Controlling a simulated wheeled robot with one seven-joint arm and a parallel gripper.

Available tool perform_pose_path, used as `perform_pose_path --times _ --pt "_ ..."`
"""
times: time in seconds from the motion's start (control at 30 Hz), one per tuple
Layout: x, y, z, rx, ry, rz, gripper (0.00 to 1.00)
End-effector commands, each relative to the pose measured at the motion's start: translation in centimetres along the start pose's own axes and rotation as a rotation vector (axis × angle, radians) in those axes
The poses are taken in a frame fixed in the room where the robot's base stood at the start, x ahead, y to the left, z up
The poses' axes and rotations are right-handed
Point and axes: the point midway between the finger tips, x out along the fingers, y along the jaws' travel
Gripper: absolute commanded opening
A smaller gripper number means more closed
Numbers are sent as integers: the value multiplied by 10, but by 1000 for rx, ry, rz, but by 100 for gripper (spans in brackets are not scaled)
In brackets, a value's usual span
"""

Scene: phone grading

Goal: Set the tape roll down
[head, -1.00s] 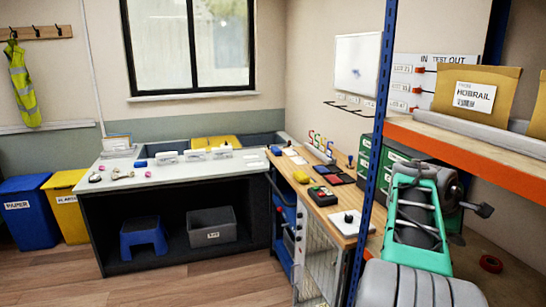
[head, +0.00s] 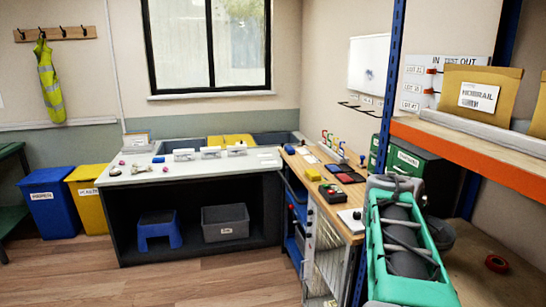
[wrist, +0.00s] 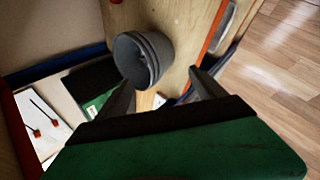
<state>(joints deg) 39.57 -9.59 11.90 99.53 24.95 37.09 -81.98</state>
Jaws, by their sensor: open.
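A red ring that looks like the tape roll (head: 497,263) lies flat on the lower wooden shelf at the right of the head view. Nothing touches it there. My gripper (wrist: 162,86) shows in the wrist view with its two dark fingers spread apart. In the head view my green and grey arm stands left of the red ring, and the gripper cannot be made out.
An orange shelf beam (head: 470,150) and a blue post (head: 383,130) stand close to my arm. Padded envelopes (head: 478,90) stand on the upper shelf. The wooden bench (head: 335,212) carries several small items. The lower shelf around the red ring is clear.

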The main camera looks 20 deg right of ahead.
Motion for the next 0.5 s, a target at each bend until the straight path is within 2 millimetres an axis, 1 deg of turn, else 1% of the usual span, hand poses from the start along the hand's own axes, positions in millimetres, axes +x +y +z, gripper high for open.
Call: perform_pose_path --times 0.03,0.07,0.17,0.2,0.27,0.3,0.37,0.4,0.47,0.5 --pt "-8 -15 -17 17 33 -18 79" --pt "-12 -27 -28 34 54 -35 79" --pt "-33 -75 -65 99 127 -108 79" --pt "-45 -100 -81 129 158 -149 79" --pt "-64 -144 -102 177 199 -223 79" --pt "-78 -175 -114 210 220 -277 79" --pt "-99 -223 -124 258 237 -362 79" --pt "-113 -256 -128 286 238 -421 79" --pt "-132 -301 -128 325 229 -502 79" --pt "-143 -328 -125 346 216 -549 79"
